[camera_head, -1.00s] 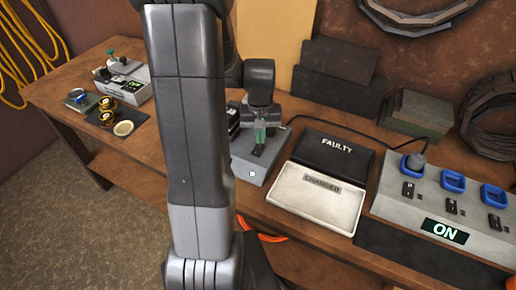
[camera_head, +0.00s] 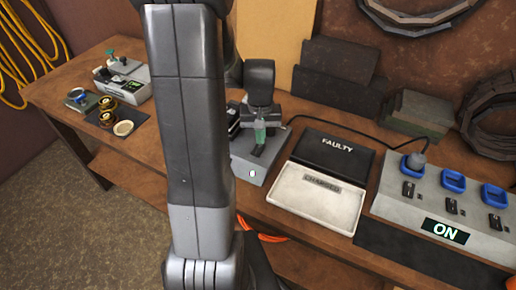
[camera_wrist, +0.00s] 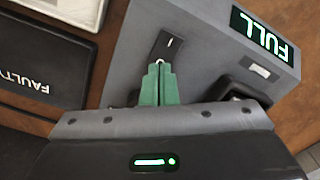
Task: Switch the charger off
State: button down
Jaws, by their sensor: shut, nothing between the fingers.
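The charger is a grey box (camera_head: 250,172) on the bench, with a small lit spot on its front. In the wrist view the grey box (camera_wrist: 205,35) carries a lit FULL display (camera_wrist: 263,34) and a dark rocker switch (camera_wrist: 168,46) with a white mark. My gripper (camera_wrist: 159,68) has its green fingertips together, with nothing between them. The tips are at the near end of the switch; whether they touch it I cannot tell.
Right of the box lie a black FAULTY tray (camera_head: 333,146) and a pale CHARGED tray (camera_head: 317,200). A grey unit (camera_head: 395,205) with blue sockets, switches and an ON display stands further right. A cable crosses behind the trays. Small items sit at the bench's left.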

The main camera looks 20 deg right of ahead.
jog(key=shift+f+b, duration=0.65)
jog(key=shift+f, duration=0.25)
jog(key=shift+r, duration=0.1)
jog(key=shift+r+p, duration=2.75)
jog(key=shift+r, duration=0.8)
jog(key=shift+f, duration=0.25)
notch_tip(320, 180, down, 7)
jog(key=b, duration=0.5)
jog(key=shift+r+b, duration=0.1)
jog(key=shift+b, duration=0.2)
jog(key=shift+r, duration=0.1)
jog(key=shift+r, duration=0.1)
